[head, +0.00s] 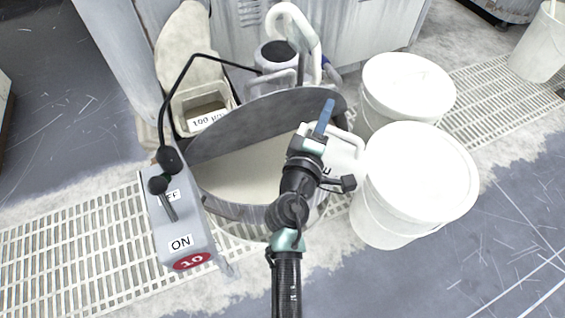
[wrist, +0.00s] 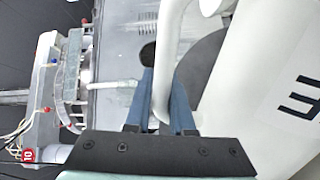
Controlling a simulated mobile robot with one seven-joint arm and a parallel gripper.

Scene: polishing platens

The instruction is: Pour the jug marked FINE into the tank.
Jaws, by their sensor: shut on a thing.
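My gripper (head: 325,118) is shut on the handle of a white jug (head: 345,158), over the right side of the tank. In the wrist view, the blue fingers (wrist: 163,100) close around the handle and the white jug body (wrist: 262,75) fills the right side. Only an "E" of its marking shows; the rest is hidden. The round grey tank (head: 240,211) holds pale cream liquid. A grey half-disc lid (head: 262,122) stands raised at its back. I cannot tell how far the jug is tilted or whether anything flows from it.
Two white lidded buckets (head: 425,180) stand close on the right. A grey switch box (head: 182,225) with a lever, "ON" and a red "10" label stands at the front left. A tray marked "100 µm" (head: 203,112) and a curved white pipe (head: 298,25) are behind the tank.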

